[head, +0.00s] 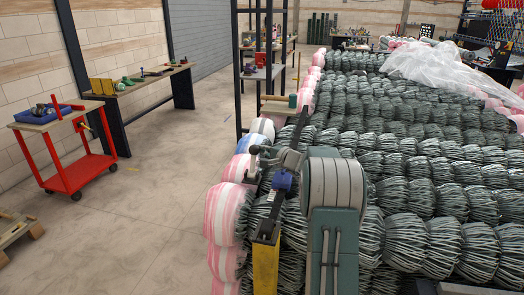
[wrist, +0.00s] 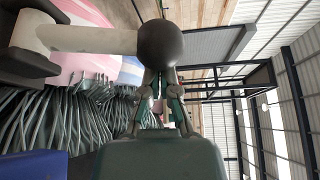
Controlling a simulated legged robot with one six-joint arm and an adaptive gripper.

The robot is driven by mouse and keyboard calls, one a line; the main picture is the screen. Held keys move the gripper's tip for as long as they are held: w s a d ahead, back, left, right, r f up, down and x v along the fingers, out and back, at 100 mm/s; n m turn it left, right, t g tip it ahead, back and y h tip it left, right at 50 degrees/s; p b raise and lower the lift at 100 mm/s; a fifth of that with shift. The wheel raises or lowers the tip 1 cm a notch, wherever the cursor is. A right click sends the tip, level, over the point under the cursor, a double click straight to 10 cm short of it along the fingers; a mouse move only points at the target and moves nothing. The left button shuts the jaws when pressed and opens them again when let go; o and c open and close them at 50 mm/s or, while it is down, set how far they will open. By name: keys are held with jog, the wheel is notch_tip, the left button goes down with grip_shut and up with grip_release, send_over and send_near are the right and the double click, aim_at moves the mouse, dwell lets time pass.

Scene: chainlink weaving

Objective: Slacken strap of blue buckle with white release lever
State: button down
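The blue buckle (head: 282,182) sits on a dark strap at the left end of the chainlink rolls, in the head view. In the wrist view, its white release lever (wrist: 90,38) comes in from the left and ends in a black ball knob (wrist: 160,42). The knob also shows in the head view (head: 254,150), left of the buckle. My gripper (wrist: 163,75) has its fingers at the knob, and the knob hides the fingertips. The fingers stand close together with a narrow gap. I cannot tell whether they press on the knob.
Grey-green chainlink rolls (head: 400,200) fill the right side, with pink-and-white wrapped ends (head: 225,212) on the left. A yellow part (head: 265,268) stands below the buckle. A red cart (head: 75,170) and a workbench (head: 150,80) stand along the wall.

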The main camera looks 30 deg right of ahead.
jog(key=shift+a+r, duration=0.1)
jog(key=s+a+n+t, duration=0.1)
jog(key=n, duration=0.2)
jog(key=s+a+r+n+t+y, duration=0.1)
jog(key=s+a+n, duration=0.1)
jog(key=n, duration=0.1)
jog(key=shift+s+a+r+t, duration=0.1)
jog(key=shift+a+t, duration=0.1)
jog(key=shift+t, duration=0.2)
jog(key=shift+s+a+n+y, duration=0.3)
jog(key=shift+a+n+y, duration=0.1)
jog(key=shift+n, duration=0.1)
jog(key=shift+s+a, duration=0.3)
jog(key=shift+a, duration=0.1)
jog(key=shift+d, duration=0.1)
